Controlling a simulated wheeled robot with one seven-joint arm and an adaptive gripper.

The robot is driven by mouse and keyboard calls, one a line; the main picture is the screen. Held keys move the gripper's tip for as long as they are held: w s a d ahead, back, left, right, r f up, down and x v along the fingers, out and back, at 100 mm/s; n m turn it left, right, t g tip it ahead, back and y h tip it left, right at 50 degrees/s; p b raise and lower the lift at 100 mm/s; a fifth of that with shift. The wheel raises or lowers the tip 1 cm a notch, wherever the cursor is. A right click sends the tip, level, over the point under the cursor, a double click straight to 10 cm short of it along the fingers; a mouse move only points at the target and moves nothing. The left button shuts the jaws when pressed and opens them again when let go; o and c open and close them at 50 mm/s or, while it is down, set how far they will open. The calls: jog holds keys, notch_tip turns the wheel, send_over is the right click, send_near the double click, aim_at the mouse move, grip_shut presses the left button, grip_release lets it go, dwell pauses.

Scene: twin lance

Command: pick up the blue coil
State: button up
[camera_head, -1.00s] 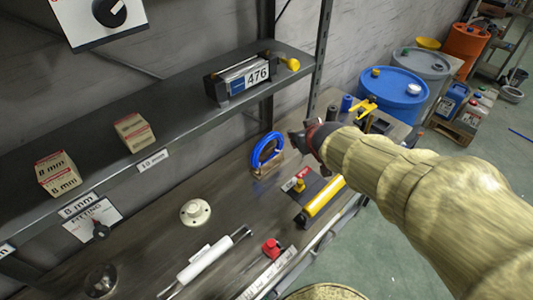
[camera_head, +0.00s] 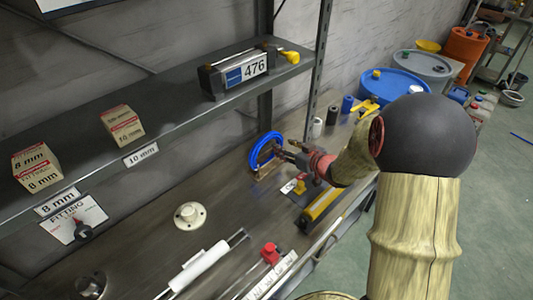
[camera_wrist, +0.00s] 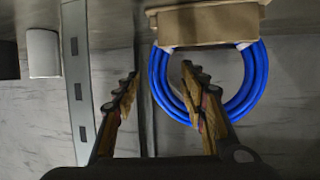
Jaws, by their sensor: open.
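The blue coil (camera_head: 264,148) stands upright on the bench below the shelf, against a small brown stand (camera_head: 262,172). In the wrist view the coil (camera_wrist: 256,85) shows as a ring hanging from the brown block (camera_wrist: 207,25), with the picture seemingly upside down. My gripper (camera_head: 284,151) is beside the coil on its right in the head view. In the wrist view my gripper (camera_wrist: 160,72) has its fingers spread apart. The right finger overlaps the coil in the picture; I cannot tell whether it touches. No object is held between the fingers.
A shelf (camera_head: 180,115) with boxes and a device labelled 476 (camera_head: 235,74) overhangs the bench. A rack post (camera_head: 318,80) stands behind the gripper. A yellow tool (camera_head: 322,204), white cylinder (camera_head: 200,266) and flange (camera_head: 190,215) lie on the bench.

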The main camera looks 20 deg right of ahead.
aim_at(281, 144)
jog(key=b+x, duration=0.2)
jog(key=x, duration=0.2)
jog(key=shift+w+a+f, duration=0.1)
jog(key=shift+w, duration=0.25)
jog(key=shift+c, duration=0.6)
grip_shut()
